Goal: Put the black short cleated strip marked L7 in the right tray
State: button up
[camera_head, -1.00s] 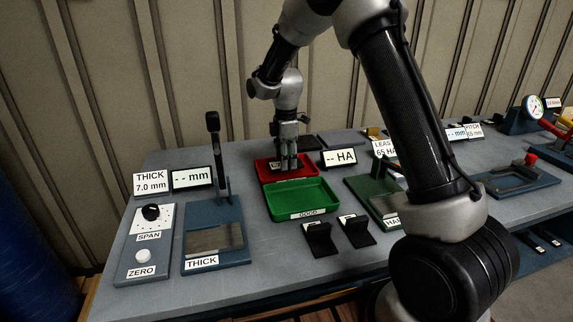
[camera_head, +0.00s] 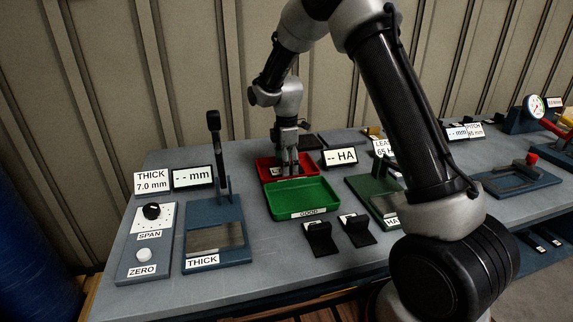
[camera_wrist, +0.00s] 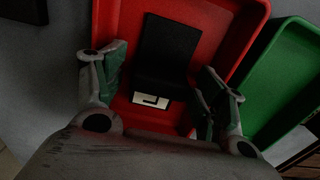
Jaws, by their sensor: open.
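A black strip (camera_wrist: 166,50) with a white label lies in the red tray (camera_wrist: 104,22); the label's marking is not clearly readable. The red tray (camera_head: 262,168) stands behind the green tray (camera_head: 282,201), which is marked GOOD and looks empty. My gripper (camera_head: 289,172) is low over the red tray. In the wrist view my gripper (camera_wrist: 161,78) is open, with one finger on each side of the strip and visible gaps to it. Two more black pieces, a left one (camera_head: 319,239) and a right one (camera_head: 358,231), stand in front of the green tray, their labels unreadable.
A thickness gauge (camera_head: 213,240) with an upright lever is left of the trays. A HA display (camera_head: 338,158) and a green hardness fixture (camera_head: 372,199) stand on the right, close to my arm.

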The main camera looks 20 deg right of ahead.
notch_tip(320, 180, up, 12)
jog(key=s+d+r+m+t, duration=0.1)
jog(key=s+d+r+m, duration=0.45)
jog(key=s+r, duration=0.35)
jog(key=s+d+m+t, duration=0.1)
jog(key=s+d+m, duration=0.2)
jog(key=s, duration=0.6)
jog(key=s+d+m+t, duration=0.1)
jog(key=s+d+m, duration=0.2)
jog(key=s, duration=0.6)
jog(key=s+d+r+m+t, duration=0.1)
jog(key=s+d+m, duration=0.2)
jog(key=s+m, duration=0.3)
jog(key=shift+s+d, duration=0.2)
jog(key=shift+s, duration=1.3)
jog(key=shift+m, duration=0.25)
